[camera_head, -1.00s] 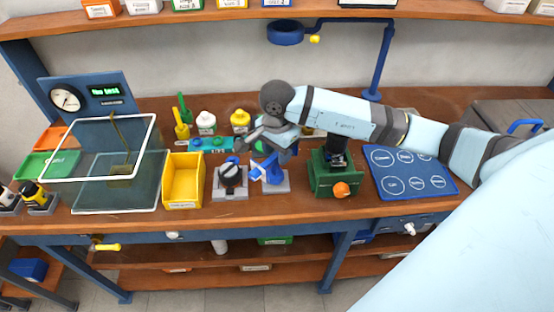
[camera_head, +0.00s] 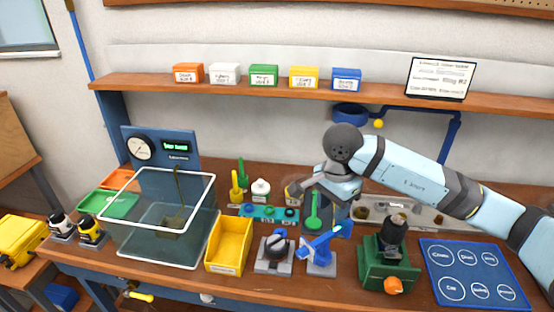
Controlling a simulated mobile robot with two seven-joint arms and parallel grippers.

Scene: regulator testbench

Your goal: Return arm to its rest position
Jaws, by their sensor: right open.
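My right arm comes in from the right above the bench in the head view. My right gripper (camera_head: 296,190) is open and appears empty. It points left over the back of the workbench, behind the blue clamp-like fixture (camera_head: 320,250) and near the teal tray (camera_head: 268,213). It appears raised above the bench top, though its exact height is hard to tell. The gripper and forearm hide part of the bench's back row. My left gripper is not in view.
A yellow bin (camera_head: 229,246), a black-knobbed fixture (camera_head: 274,252), a green fixture (camera_head: 388,268) and a blue mat (camera_head: 474,272) line the front. A glass tank (camera_head: 165,235) stands left. A shelf (camera_head: 140,82) with small boxes and a screen (camera_head: 440,78) runs above.

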